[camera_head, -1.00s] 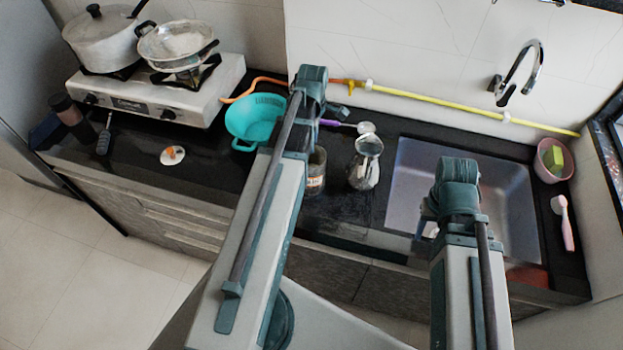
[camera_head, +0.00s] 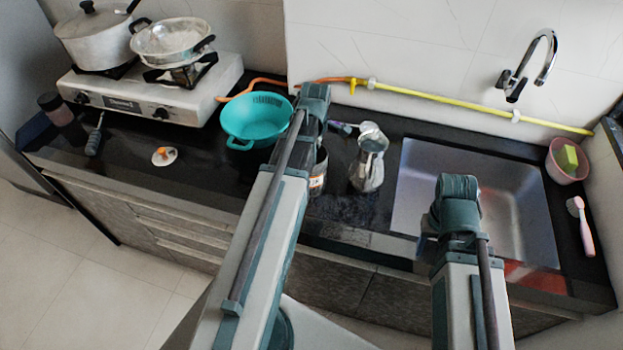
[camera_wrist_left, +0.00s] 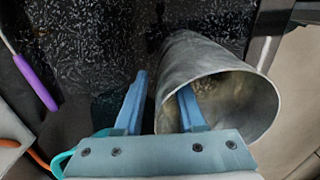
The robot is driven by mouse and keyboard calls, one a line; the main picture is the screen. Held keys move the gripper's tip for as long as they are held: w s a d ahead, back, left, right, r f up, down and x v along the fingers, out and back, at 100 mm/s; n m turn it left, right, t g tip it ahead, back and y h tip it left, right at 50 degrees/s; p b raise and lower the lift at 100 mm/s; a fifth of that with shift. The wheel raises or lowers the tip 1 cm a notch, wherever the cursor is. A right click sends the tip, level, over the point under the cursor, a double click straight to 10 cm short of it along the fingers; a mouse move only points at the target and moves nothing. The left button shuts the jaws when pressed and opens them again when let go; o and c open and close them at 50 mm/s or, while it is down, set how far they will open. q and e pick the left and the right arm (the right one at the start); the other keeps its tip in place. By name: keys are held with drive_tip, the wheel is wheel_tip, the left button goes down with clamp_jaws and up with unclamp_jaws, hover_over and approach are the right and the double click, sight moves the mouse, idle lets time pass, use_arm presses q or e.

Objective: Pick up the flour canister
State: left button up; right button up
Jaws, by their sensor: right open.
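The flour canister (camera_head: 319,178), a short cylinder with a pale label, stands on the dark counter, partly hidden behind my left arm. In the left wrist view an open-topped grey cylinder (camera_wrist_left: 218,72), apparently the canister, fills the right of centre, beige inside. My left gripper (camera_wrist_left: 165,95) is open at its rim: one blue finger is outside, left of the wall, and the other overlaps the mouth. I cannot tell whether either touches it. My left gripper is mostly hidden in the head view. My right gripper (camera_head: 423,240) is open, mostly hidden by its arm, over the sink's front edge.
A metal pitcher (camera_head: 367,172) stands just right of the canister. A teal colander (camera_head: 256,120) is to its left. A purple-handled utensil (camera_wrist_left: 36,82) lies behind. The sink (camera_head: 520,200) is to the right, the stove (camera_head: 150,95) far left.

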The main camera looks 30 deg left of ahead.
use_arm(q)
drive_tip(key=shift+f, duration=0.3)
clamp_jaws()
idle(1.2)
